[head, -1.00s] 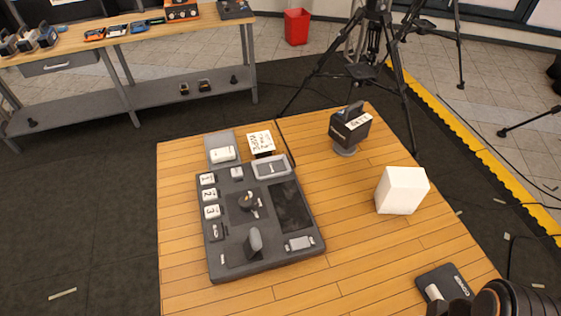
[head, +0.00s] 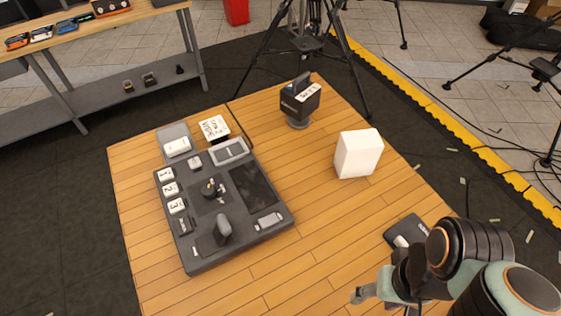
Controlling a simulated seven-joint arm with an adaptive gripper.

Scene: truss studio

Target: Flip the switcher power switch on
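The switcher (head: 262,232) is a dark grey panel lying flat on the wooden table. It carries white keys marked 1 (head: 166,174), 2 (head: 170,188) and 3 (head: 177,205), a small stick (head: 212,188), an upright paddle lever (head: 222,229) and a dark screen (head: 254,186). A small dark switch (head: 185,225) sits below key 3. A white rocker (head: 177,146) is on a grey plate at the far left corner. I cannot tell which one is the power switch. My gripper (head: 362,294) is low at the right, apart from the panel; its fingers are mostly hidden.
A white block (head: 358,153) stands right of the panel. A black labelled device (head: 300,98) on a round base and a handwritten card (head: 214,128) are at the back. A dark plate (head: 401,233) with a white part lies near my arm. Table between panel and block is clear.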

